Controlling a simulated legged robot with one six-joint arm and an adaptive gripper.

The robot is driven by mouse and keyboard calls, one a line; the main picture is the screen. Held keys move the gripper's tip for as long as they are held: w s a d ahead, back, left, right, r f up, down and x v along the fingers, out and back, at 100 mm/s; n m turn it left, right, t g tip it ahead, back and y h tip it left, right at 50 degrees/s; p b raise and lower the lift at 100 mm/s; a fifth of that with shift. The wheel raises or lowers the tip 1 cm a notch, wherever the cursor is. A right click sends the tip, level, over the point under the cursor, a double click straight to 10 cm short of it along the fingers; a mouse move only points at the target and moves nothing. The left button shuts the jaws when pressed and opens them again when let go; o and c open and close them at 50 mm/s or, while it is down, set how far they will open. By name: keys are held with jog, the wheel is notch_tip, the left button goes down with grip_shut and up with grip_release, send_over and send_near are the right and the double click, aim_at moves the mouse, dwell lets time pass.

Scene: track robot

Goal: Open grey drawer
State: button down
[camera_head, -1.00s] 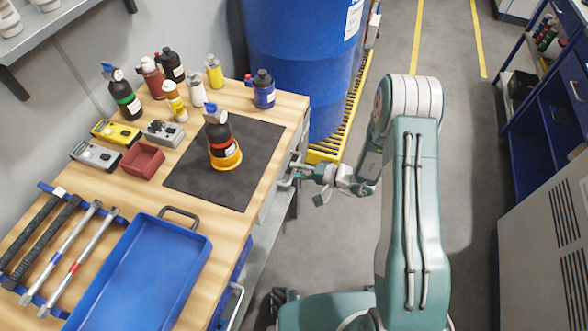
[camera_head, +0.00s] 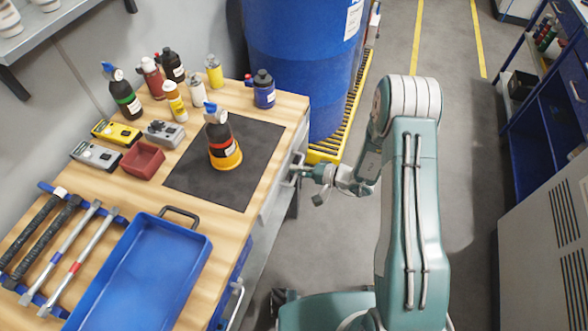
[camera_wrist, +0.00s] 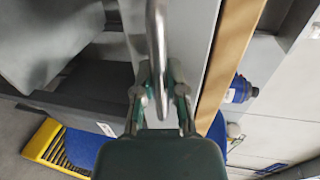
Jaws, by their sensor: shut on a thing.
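The grey drawer (camera_head: 274,203) is in the side of the workbench, below the wooden top, in the head view. Its front also shows in the wrist view (camera_wrist: 188,32). Its metal bar handle (camera_wrist: 153,30) runs down between my fingers in the wrist view. My gripper (camera_head: 298,170) is at the handle near the bench's far corner. In the wrist view my gripper (camera_wrist: 161,92) is shut on the handle, with one finger on each side. I cannot tell whether the drawer stands out from the bench.
The wooden bench top (camera_head: 255,215) holds bottles, a black mat (camera_head: 190,182) and a blue tray (camera_head: 140,275). A blue barrel (camera_head: 305,60) stands on a yellow-edged platform beyond my gripper. The floor to the right of the bench is clear up to a grey cabinet (camera_head: 540,250).

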jog(key=f+v, duration=0.3)
jog(key=v, duration=1)
jog(key=d+f+v, duration=0.1)
jog(key=f+v, duration=0.1)
jog(key=v, duration=1.2)
jog(key=shift+s+d+f, duration=0.15)
jog(key=shift+s+f, duration=0.1)
jog(key=shift+f, duration=0.3)
jog(key=c, duration=0.7)
grip_release()
jog(key=shift+w, duration=0.1)
jog(key=shift+d+r, duration=0.1)
jog(key=v, duration=1.2)
